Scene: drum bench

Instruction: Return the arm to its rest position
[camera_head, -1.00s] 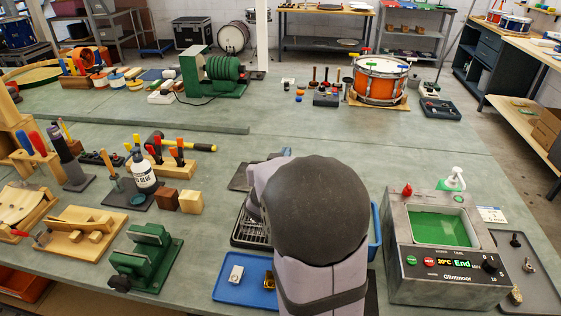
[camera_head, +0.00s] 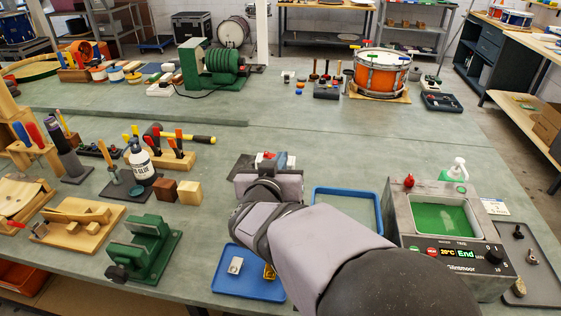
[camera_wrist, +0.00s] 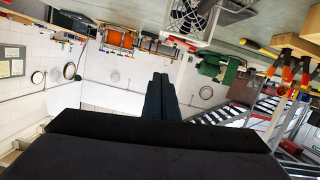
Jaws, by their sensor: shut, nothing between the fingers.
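My gripper (camera_wrist: 161,78) shows in the wrist view as two dark fingers pressed together, shut and empty, pointing out over the room. In the head view my grey arm reaches from the bottom right to the middle of the bench, and its wrist covers the gripper, so the fingers cannot be made out there. The wrist is above the bench, between the glue bottle (camera_head: 143,165) and the ultrasonic cleaner (camera_head: 445,235). The wrist view is upside down, with the bench (camera_wrist: 250,28) along its top.
A blue tray (camera_head: 228,288) with small parts lies below my arm. Another blue tray (camera_head: 347,191) lies right of the wrist. A green vise (camera_head: 146,248) and wooden blocks (camera_head: 189,192) stand left. An orange drum (camera_head: 381,74) stands behind.

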